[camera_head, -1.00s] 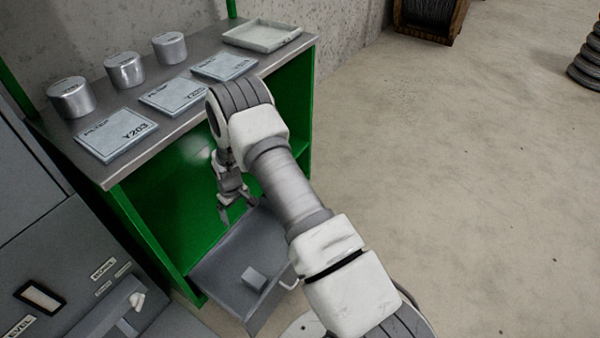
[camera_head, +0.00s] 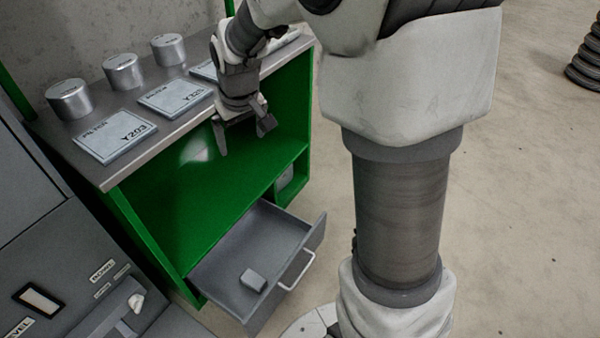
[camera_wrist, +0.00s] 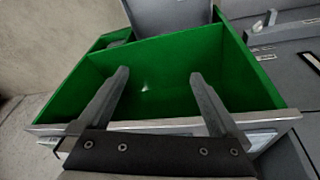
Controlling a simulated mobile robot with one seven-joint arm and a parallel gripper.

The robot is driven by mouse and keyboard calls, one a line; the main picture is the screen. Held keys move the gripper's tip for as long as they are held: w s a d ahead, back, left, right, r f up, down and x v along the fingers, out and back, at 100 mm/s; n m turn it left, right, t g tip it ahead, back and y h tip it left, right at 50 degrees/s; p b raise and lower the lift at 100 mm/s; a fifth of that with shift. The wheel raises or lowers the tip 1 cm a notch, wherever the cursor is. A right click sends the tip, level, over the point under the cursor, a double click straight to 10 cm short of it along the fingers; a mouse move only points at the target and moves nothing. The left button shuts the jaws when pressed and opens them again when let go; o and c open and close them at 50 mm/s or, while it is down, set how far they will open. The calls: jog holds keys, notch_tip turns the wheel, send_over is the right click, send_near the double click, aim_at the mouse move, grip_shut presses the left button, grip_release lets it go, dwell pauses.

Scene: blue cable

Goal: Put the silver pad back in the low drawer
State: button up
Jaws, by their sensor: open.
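The low drawer (camera_head: 222,268) is pulled out at the bottom of the green cabinet. A small grey block, which looks like the silver pad (camera_head: 253,280), lies inside the drawer near its front. My gripper (camera_head: 244,138) is open and empty, high above the drawer and in front of the cabinet's upper opening, just below the worktop edge. In the wrist view my open fingers (camera_wrist: 158,78) frame the green cabinet interior; part of the grey drawer (camera_wrist: 170,15) shows at the top, and the pad is not visible there.
The worktop (camera_head: 165,133) carries several metal cylinders (camera_head: 70,99) and flat filter plates (camera_head: 116,136). A grey panel with labels (camera_head: 60,270) stands at the left. My arm hides part of the right side.

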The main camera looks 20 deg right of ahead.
jog(key=s+d+r+m+t, duration=0.1)
jog(key=s+r, duration=0.4)
jog(key=s, duration=0.7)
jog(key=s+d+r+m+t, duration=0.1)
jog(key=s+r, duration=0.4)
jog(key=s, duration=0.6)
jog(key=shift+s+d+m, duration=0.3)
jog(key=shift+s+d, duration=0.05)
jog(key=shift+d, duration=0.25)
jog(key=shift+r, duration=0.1)
